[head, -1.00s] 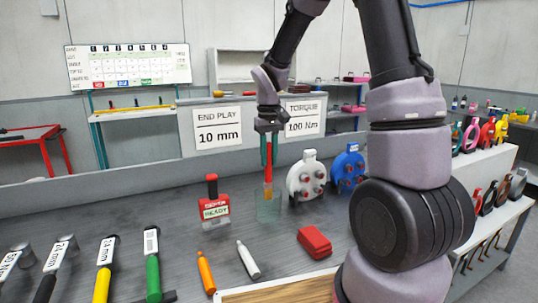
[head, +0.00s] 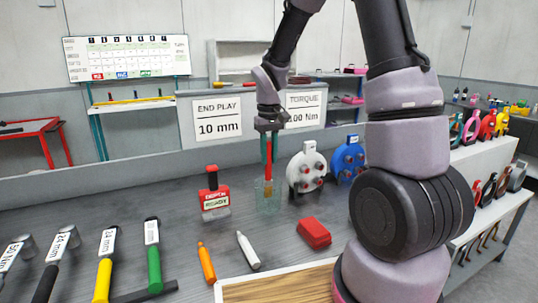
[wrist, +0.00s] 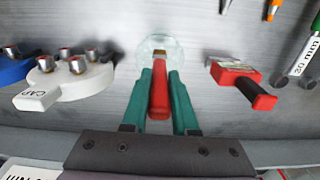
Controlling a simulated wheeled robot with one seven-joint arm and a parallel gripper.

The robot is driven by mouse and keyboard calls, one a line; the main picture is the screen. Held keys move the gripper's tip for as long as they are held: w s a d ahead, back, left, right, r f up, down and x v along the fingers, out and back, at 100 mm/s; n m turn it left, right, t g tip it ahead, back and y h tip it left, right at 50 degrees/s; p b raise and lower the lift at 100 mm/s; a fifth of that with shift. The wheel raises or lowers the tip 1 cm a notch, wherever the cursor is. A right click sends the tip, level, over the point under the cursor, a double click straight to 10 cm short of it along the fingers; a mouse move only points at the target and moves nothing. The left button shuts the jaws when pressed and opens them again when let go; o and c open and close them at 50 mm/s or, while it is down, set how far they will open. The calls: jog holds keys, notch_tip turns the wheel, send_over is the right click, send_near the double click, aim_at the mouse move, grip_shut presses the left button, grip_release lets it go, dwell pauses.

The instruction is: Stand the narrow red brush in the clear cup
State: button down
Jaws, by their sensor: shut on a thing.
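My gripper (head: 268,172) is shut on the narrow red brush (wrist: 159,95), with one teal finger on each side of its handle. The brush hangs upright with its tan tip down. The clear cup (head: 267,205) stands on the grey bench directly below my gripper. In the head view the lower part of the brush is inside the cup, and the fingertips are near the rim. In the wrist view the round cup (wrist: 158,42) surrounds the brush tip. I cannot tell whether the tip touches the cup's bottom.
A red depth gauge block (head: 214,195) stands left of the cup. White (head: 306,168) and blue (head: 347,160) round caps stand to its right. A red box (head: 314,233), a white marker (head: 247,250) and an orange marker (head: 206,263) lie in front. Handled tools lie at left.

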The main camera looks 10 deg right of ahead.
jog(key=c, duration=0.6)
grip_release()
jog(key=shift+r, duration=0.1)
notch_tip(320, 180, up, 9)
jog(key=shift+r, duration=0.8)
